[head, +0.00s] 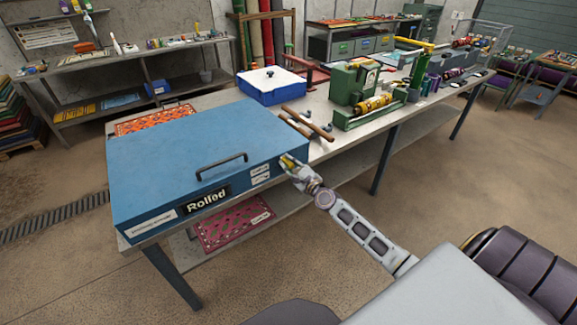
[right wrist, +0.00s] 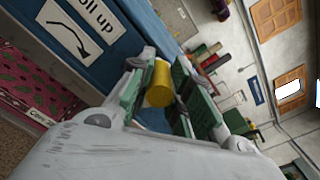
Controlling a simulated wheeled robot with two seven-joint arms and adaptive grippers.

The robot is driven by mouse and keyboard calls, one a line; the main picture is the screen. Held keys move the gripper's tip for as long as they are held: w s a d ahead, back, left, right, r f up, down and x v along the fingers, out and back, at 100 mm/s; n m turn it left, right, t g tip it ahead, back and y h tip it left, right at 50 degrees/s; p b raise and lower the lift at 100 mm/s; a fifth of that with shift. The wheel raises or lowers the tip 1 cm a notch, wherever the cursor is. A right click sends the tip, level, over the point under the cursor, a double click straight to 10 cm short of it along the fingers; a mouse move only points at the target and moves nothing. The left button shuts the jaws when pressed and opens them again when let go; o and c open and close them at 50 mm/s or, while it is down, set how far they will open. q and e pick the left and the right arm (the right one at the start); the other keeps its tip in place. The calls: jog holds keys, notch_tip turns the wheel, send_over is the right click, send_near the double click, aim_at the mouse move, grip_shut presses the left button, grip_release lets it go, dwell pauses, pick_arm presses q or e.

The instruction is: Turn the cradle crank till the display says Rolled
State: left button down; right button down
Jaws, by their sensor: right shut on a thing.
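The blue rug scrubber (head: 200,150) stands on the near end of the long bench. Its black display (head: 206,201) on the front reads "Rolled". My right gripper (head: 290,167) is at the scrubber's right end, shut on the yellow crank knob (right wrist: 159,86), which sits between its green pads in the right wrist view. The crank arm behind the knob is mostly hidden. A white label (right wrist: 80,28) with a curved arrow and words ending "oll up" is on the blue side beside the gripper. My left gripper is not in view.
A black lid handle (head: 221,165) stands up from the scrubber's front. Wooden-handled tools (head: 306,124), a blue-and-white box (head: 271,87) and a green machine (head: 358,92) stand further along the bench. A red patterned rug (head: 232,222) lies on the lower shelf.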

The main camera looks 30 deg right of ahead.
jog(key=shift+d, duration=0.1)
jog(key=c, duration=1.3)
grip_release()
jog(key=shift+s, duration=0.1)
jog(key=s, duration=1.1)
jog(key=shift+s+d, duration=0.35)
jog(key=shift+d, duration=0.1)
